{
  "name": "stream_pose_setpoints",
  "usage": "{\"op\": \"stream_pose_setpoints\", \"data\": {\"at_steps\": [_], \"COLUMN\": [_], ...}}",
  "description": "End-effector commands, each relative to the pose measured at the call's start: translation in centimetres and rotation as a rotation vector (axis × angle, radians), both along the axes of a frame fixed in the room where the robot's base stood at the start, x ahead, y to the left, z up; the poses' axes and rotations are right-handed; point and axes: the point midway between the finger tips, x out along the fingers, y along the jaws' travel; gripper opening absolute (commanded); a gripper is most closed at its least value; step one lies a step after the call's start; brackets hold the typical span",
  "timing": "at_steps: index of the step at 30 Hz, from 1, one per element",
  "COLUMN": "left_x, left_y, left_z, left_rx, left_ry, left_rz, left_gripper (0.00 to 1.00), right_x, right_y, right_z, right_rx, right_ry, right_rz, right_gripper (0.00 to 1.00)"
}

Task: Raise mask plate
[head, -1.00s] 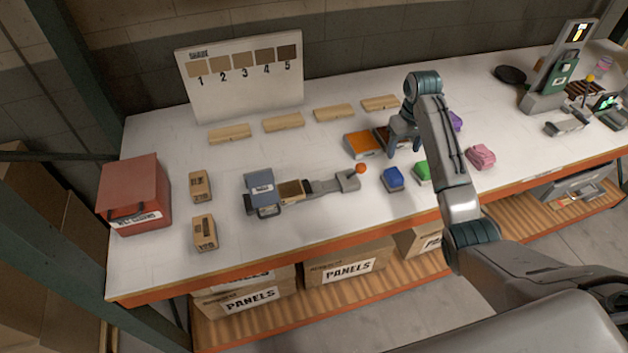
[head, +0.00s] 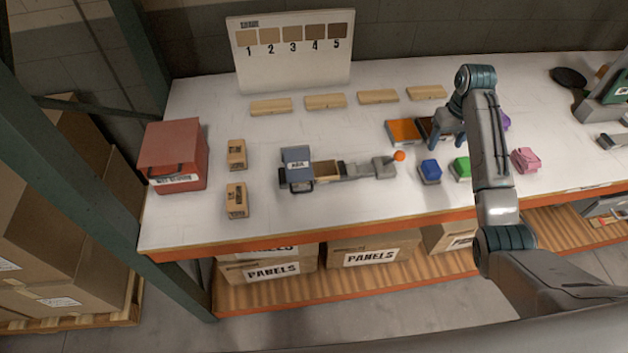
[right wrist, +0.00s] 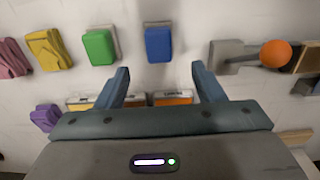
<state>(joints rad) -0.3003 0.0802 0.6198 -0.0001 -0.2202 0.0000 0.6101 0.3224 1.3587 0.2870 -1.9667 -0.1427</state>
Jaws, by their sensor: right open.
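The blue-grey mask plate (head: 297,161) with a white label and a dark handle sits at the left end of a grey jig (head: 355,171) on the white table. A tan block (head: 327,171) shows beside the plate. The jig has an orange-knobbed lever (head: 399,156) at its right end; the knob also shows in the right wrist view (right wrist: 276,53). My left gripper is not in view.
Blue (head: 430,170), green (head: 461,168) and pink (head: 526,160) blocks lie right of the jig. Orange (head: 404,132) and dark pads lie behind. Several wood strips (head: 325,101) line the back before a shade board (head: 292,45). A red box (head: 173,156) stands left.

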Motion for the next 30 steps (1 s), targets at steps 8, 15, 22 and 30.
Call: {"op": "stream_pose_setpoints", "data": {"at_steps": [8,15,22,30], "left_x": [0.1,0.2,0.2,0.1], "left_y": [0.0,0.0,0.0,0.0], "left_z": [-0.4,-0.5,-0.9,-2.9], "left_rx": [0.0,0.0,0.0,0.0], "left_ry": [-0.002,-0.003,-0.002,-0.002], "left_rz": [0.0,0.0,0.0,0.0], "left_gripper": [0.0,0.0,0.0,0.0], "right_x": [-5.5,-10.9,-14.6,-17.9], "right_y": [2.8,5.1,6.4,6.8], "right_z": [-7.1,-11.5,-14.3,-23.5], "right_rx": [-0.04,-0.066,-0.074,-0.074], "right_ry": [-0.034,-0.084,-0.111,-0.122], "right_rz": [0.021,0.033,0.036,0.011], "right_gripper": [0.62,0.62,0.62,0.62]}}
